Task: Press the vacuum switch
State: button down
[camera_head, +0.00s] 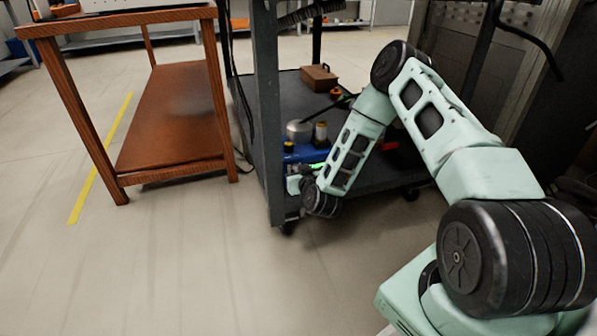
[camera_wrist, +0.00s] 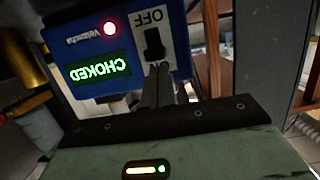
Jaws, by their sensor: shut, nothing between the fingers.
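In the wrist view the vacuum switch is a black rocker (camera_wrist: 154,44) on a white plate, with OFF at the upper end and the lower label partly hidden by my fingers. It sits on a blue box (camera_wrist: 95,22) with a lit red lamp (camera_wrist: 110,28) and a green display (camera_wrist: 98,70) reading CHOKED. My gripper (camera_wrist: 160,68) is shut and empty, its fingertips just below the rocker. I cannot tell whether they touch the plate. In the head view the blue box (camera_head: 308,155) is on the dark cart's lower shelf, partly behind my arm.
The dark cart's post (camera_head: 268,120) stands left of my arm. A metal pot (camera_head: 298,130), a small cylinder (camera_head: 321,132) and a brown box (camera_head: 319,77) are on the shelf area. A wooden table (camera_head: 170,118) stands left. The floor in front is clear.

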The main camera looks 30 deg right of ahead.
dwell(0.3)
jog(key=shift+f, duration=1.45)
